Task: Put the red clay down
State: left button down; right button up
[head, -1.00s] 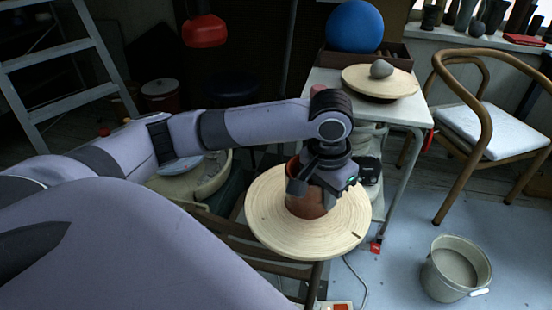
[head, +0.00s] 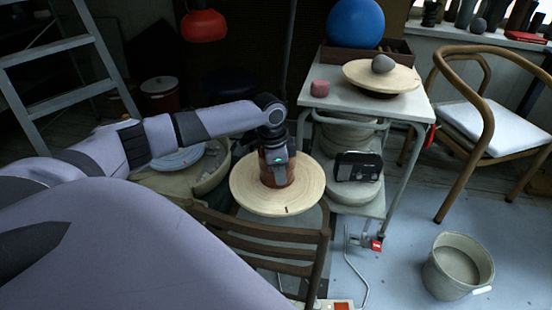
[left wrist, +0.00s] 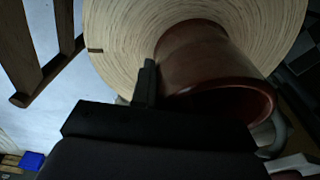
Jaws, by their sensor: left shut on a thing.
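A red-brown clay pot (head: 290,171) stands on a round wooden board (head: 247,193) in the head view. My left gripper (head: 277,166) is at the pot's near side and shut on its wall. In the left wrist view the pot (left wrist: 195,58) shows with its dark mouth toward the camera, and one black finger (left wrist: 149,82) lies along its outside. The other finger is hidden. I cannot tell what the board (left wrist: 125,30) rests on. A small dull red lump (head: 320,88) sits apart on the white table. My right gripper is not in view.
A wooden chair (head: 262,237) is just below the board. The white table (head: 330,102) right of it holds another board (head: 360,80) with a grey lump (head: 383,64). A bucket (head: 456,268) stands on the floor at the right.

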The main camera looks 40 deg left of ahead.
pick_arm(q)
jog(key=shift+a+f+b, duration=0.2)
jog(key=shift+f+b, duration=0.05)
jog(key=shift+f, duration=0.3)
jog(key=shift+a+f+b, duration=0.2)
jog(key=shift+f+b, duration=0.05)
jog(key=shift+f, duration=0.6)
notch_tip(320, 180, down, 19)
jog(key=b, duration=0.7)
jog(key=shift+f, duration=0.4)
jog(key=shift+r, duration=0.1)
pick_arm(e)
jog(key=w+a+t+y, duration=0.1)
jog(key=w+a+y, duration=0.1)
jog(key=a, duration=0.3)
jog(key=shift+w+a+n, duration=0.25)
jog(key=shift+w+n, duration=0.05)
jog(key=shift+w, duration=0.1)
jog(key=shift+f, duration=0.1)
